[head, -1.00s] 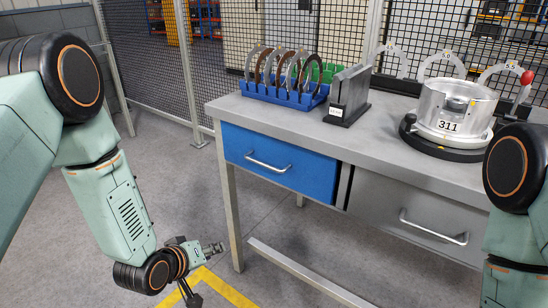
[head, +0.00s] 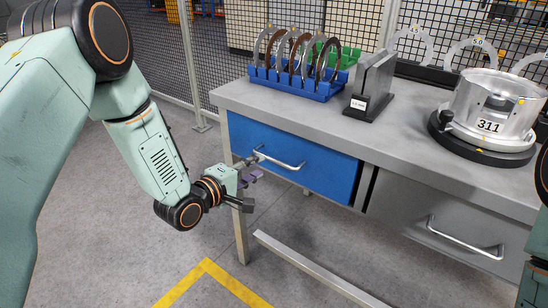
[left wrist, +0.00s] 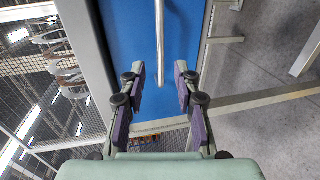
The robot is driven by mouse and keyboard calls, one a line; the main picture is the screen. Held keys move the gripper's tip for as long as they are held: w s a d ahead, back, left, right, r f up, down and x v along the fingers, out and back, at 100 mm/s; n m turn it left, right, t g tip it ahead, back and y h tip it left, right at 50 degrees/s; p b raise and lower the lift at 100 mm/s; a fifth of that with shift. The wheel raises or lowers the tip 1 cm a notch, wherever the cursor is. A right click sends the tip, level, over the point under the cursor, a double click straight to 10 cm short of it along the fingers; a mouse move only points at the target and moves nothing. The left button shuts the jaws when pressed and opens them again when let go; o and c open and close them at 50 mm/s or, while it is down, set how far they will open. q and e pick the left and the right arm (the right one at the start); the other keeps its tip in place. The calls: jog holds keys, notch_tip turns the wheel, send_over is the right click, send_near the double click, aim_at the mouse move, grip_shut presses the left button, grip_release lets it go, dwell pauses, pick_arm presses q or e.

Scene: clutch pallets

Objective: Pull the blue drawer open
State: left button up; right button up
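The blue drawer (head: 320,172) sits under the left part of the grey workbench, and its front looks flush with the frame. Its silver bar handle (head: 280,161) runs across the front. My left gripper (head: 256,167) is open and empty near the handle's left end. In the left wrist view, the open fingers (left wrist: 160,73) point at the blue front (left wrist: 125,35), with the handle (left wrist: 159,45) lined up with the gap between them. The handle looks to lie ahead of the fingertips; contact cannot be told. My right gripper is not in view.
A grey drawer (head: 455,220) with its own handle is to the right. On the bench (head: 400,135) stand a blue rack (head: 300,84) of rings, a dark grey block holder (head: 370,92) and a metal housing (head: 495,105) marked 311. A bench leg (head: 241,235) is below my left gripper.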

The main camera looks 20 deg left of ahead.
aim_at(271, 160)
pick_arm(q)
jog(key=b+x, duration=0.2)
jog(key=x, duration=0.5)
jog(key=shift+w+d, duration=0.2)
jog(key=shift+w+a+f, duration=0.1)
jog(key=shift+w+f, duration=0.05)
jog(key=shift+w, duration=0.05)
jog(key=shift+s, duration=0.1)
jog(key=c, duration=0.3)
grip_shut()
